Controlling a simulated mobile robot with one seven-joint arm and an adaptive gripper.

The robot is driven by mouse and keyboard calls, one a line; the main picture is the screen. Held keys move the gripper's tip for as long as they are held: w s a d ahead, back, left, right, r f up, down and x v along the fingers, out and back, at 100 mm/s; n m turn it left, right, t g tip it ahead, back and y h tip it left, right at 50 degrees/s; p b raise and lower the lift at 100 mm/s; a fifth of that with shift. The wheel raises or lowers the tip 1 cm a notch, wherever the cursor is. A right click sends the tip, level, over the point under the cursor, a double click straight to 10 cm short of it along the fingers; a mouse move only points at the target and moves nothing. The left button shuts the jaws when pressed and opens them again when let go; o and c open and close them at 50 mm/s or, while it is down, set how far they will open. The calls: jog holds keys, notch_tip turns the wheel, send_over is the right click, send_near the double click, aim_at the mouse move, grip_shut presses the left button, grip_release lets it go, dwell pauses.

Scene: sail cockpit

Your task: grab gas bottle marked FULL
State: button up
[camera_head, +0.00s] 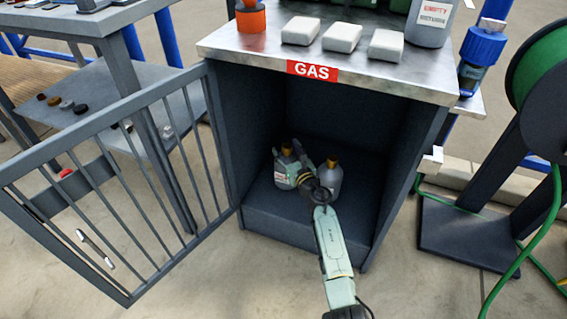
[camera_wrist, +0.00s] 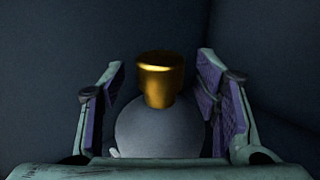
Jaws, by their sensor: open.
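An open cabinet under a red GAS sign (camera_head: 312,71) holds two grey gas bottles with brass caps. My gripper (camera_head: 290,168) is inside it, at the left bottle (camera_head: 287,150), with its fingers open. In the wrist view the bottle's rounded grey top (camera_wrist: 158,132) and brass cap (camera_wrist: 161,78) stand between the two open fingers of my gripper (camera_wrist: 162,72). The right bottle (camera_head: 331,180) stands beside my wrist. A small pale label shows low on the left bottle, but its words are too small to read. The wrist view shows no lettering, so I cannot tell which is FULL.
The barred door (camera_head: 120,190) is swung open to the left. A green hose reel (camera_head: 545,60) is at right.

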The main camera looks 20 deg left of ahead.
grip_shut()
dwell(0.8)
